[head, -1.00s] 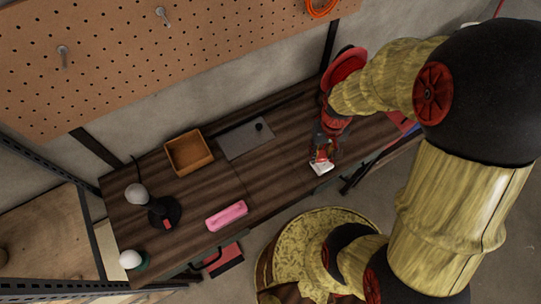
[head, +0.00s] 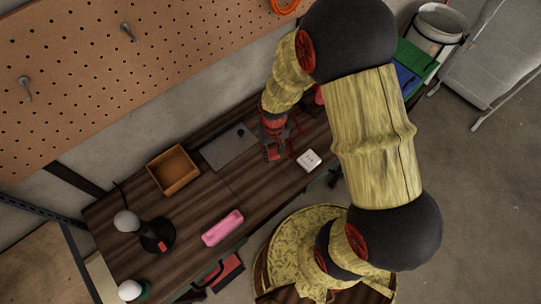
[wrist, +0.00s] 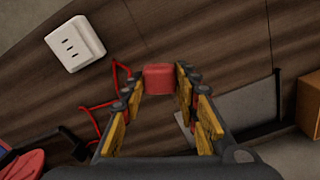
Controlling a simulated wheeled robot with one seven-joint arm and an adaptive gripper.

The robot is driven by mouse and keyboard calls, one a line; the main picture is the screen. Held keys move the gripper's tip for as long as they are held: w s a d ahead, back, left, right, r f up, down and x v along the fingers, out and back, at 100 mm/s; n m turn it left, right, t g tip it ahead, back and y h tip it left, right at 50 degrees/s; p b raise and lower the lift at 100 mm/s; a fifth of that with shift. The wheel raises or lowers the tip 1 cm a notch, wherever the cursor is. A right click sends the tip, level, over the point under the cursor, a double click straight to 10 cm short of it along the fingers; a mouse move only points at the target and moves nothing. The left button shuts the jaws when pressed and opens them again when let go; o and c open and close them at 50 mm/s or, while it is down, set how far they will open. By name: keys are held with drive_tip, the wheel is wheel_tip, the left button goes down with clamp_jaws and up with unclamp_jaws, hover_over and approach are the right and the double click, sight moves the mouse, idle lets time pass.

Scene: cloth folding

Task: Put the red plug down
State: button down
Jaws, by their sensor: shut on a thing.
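The red plug (wrist: 158,77) is between the fingertips of my gripper (wrist: 158,84) in the wrist view, and the fingers are shut on it. In the head view my gripper (head: 273,152) is over the dark wooden table (head: 262,188), to the left of the white socket block (head: 309,160). The socket block also shows in the wrist view (wrist: 75,43), apart from the plug, with dark slots in its top. A red cable (wrist: 117,75) shows left of the fingers. I cannot tell whether the plug touches the table.
A grey plate (head: 226,149) and an open orange-brown tray (head: 168,181) are to the left. A pink case (head: 222,228) lies near the front edge. A lamp (head: 127,221) stands at the far left.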

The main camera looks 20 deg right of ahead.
sight(271, 156)
drive_tip(key=shift+w+a+f, duration=0.25)
drive_tip(key=shift+w+f, duration=0.25)
drive_tip(key=shift+f, duration=1.7)
drive_tip(key=shift+f+b, duration=0.5)
drive_tip(key=shift+b, duration=0.1)
drive_tip(key=shift+f, duration=0.1)
drive_tip(key=c, duration=1.3)
unclamp_jaws()
drive_tip(key=shift+c, duration=0.2)
